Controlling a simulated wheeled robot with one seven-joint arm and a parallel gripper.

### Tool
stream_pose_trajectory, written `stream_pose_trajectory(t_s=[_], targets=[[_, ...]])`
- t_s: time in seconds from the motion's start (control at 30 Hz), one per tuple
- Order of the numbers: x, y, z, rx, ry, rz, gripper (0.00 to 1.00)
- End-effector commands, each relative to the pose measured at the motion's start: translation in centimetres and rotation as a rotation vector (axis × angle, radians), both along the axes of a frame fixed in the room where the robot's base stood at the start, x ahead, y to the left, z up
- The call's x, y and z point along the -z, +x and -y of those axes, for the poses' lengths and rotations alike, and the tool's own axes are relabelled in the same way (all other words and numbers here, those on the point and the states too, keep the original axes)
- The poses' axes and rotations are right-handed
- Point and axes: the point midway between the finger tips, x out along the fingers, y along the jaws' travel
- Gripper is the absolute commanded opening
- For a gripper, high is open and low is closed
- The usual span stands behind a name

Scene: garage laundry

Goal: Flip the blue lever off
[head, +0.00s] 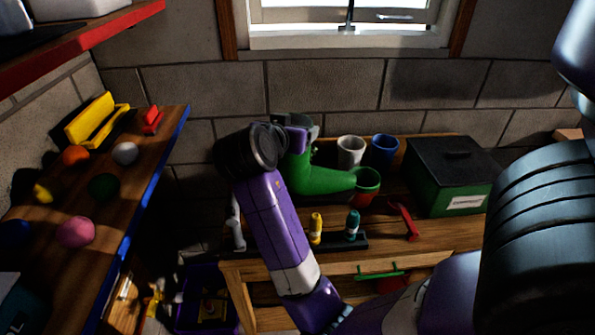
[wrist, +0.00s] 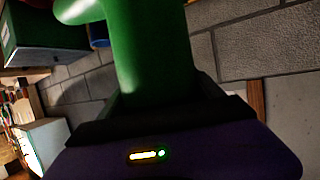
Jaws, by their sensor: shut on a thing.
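I cannot make out a blue lever in either view. My gripper (head: 303,130) is over the back left of the wooden workbench (head: 440,240), shut on a green curved, pipe-like object (head: 318,182). In the head view this object bends down and right to a flared open end. In the wrist view the green object (wrist: 150,50) rises between the dark fingers and fills the upper middle. My wrist and forearm hide part of the bench's left side.
A white cup (head: 351,150), a blue cup (head: 384,149) and a green box with a black lid (head: 450,175) stand at the back. Yellow (head: 316,227) and teal (head: 352,224) bottles and a red tool (head: 406,222) are in front. A side shelf (head: 60,270) holds several balls.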

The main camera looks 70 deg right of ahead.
Motion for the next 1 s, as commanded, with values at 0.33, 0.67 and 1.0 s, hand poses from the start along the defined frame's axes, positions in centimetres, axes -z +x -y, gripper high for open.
stream_pose_trajectory(t_s=[0.33, 0.67, 1.0], targets=[[6.9, -0.1, 0.0, -0.001, -0.002, -0.003, 0.03], [9.8, -0.1, 0.0, -0.001, -0.001, -0.004, 0.03], [12.2, 0.0, 0.0, -0.001, -0.003, 0.003, 0.03]])
